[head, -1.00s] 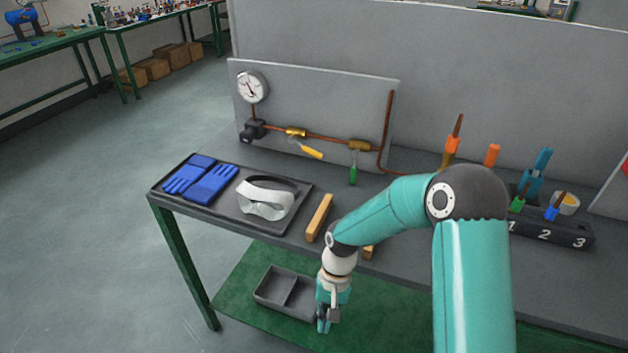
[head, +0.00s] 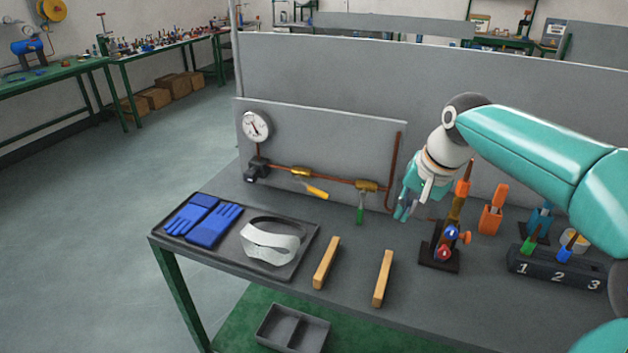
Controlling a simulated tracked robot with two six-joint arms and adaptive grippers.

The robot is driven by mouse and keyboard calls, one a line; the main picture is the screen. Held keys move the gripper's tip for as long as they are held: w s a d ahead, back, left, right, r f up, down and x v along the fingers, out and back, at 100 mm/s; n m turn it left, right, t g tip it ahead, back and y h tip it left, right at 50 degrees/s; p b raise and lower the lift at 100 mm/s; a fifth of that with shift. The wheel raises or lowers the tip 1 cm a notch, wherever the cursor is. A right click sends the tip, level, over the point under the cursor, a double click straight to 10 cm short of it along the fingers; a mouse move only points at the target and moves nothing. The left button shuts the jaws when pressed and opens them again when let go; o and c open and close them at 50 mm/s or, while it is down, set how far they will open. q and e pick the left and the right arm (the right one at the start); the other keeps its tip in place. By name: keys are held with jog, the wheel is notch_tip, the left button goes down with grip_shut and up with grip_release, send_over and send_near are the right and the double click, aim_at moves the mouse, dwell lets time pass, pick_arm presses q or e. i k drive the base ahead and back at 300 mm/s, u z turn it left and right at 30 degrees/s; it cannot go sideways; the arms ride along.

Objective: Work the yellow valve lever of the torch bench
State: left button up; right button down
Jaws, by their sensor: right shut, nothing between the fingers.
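The yellow valve lever (head: 316,192) hangs from a brass valve (head: 302,173) on the copper pipe of the grey back panel (head: 330,136), slanting down to the right. A green lever (head: 360,214) hangs straight down from a second brass valve (head: 367,186) to its right. A round gauge (head: 256,126) sits at the panel's upper left. My right gripper (head: 402,214) is shut and empty, pointing down over the bench, right of the green lever and well apart from the yellow one. My left gripper is not in view.
A black tray (head: 283,272) holds blue gloves (head: 203,220) and a white visor (head: 272,241). Two wooden blocks (head: 326,262) lie on the bench. A torch stand (head: 440,256) is close to my right gripper. A numbered rack (head: 552,268) stands at the right.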

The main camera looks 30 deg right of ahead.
aim_at(312, 189)
jog(key=i, duration=0.85)
